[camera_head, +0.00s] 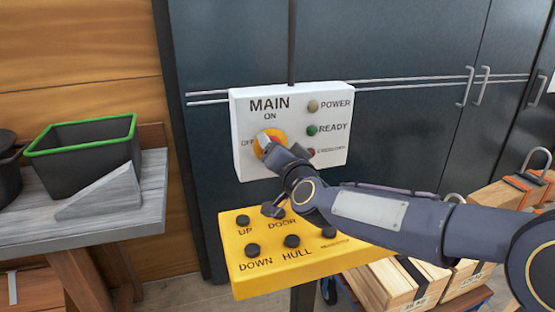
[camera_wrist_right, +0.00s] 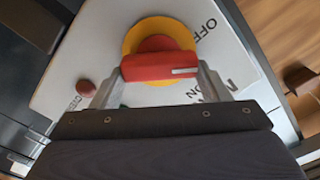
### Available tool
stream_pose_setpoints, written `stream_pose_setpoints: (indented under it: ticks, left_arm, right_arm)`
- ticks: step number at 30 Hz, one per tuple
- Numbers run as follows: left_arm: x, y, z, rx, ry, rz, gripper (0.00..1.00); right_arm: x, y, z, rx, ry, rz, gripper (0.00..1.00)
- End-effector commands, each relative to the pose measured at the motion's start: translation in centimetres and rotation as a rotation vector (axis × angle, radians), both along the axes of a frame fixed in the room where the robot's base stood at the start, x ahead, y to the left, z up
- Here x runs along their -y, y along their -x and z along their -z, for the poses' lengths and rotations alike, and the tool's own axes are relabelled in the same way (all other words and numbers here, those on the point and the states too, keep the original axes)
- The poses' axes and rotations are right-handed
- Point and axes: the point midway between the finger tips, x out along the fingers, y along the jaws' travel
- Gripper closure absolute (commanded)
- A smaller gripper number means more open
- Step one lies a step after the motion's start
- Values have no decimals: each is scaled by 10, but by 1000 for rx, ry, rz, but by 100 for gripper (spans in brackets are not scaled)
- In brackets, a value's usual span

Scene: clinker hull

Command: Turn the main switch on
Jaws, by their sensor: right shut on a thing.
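The white switch box (camera_head: 335,168) hangs in front of the dark cabinet in the head view, lettered MAIN, ON and OFF. Its main switch (camera_head: 261,142) has a round yellow plate and a red handle. In the wrist view the red handle (camera_wrist_right: 150,68) stands over the yellow plate (camera_wrist_right: 135,38). A white mark near the handle's right end points between the OFF and ON letters. My right gripper (camera_head: 273,148) is shut on the handle, one finger at each end, also in the wrist view (camera_wrist_right: 160,72). It hides part of the switch. My left gripper is out of view.
The box carries a pale POWER lamp (camera_head: 313,106), a green READY lamp (camera_head: 312,130) and a red button or lamp (camera_head: 310,153). A yellow panel (camera_head: 235,276) with black buttons sits just below. A bench with a green-rimmed bin (camera_head: 85,165) stands left; wooden crates (camera_head: 385,285) lie lower right.

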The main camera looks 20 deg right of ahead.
Motion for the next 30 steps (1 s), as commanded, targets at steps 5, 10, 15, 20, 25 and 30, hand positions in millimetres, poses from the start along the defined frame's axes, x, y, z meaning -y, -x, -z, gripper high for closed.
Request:
stream_pose_setpoints:
  ticks: [5,10,15,20,25,30]
  left_arm:
    - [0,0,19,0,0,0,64]
    - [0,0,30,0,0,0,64]
    - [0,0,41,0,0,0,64]
    - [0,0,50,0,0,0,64]
    - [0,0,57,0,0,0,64]
    - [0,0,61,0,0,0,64]
  right_arm:
    - [2,0,5,-5,-169,1,54]
    - [2,0,6,-11,-331,-1,54]
    - [3,0,8,-17,-489,0,54]
    - [4,0,8,-21,-625,0,54]
    - [4,0,10,-27,-741,0,54]
    - [4,0,10,-30,-824,0,54]
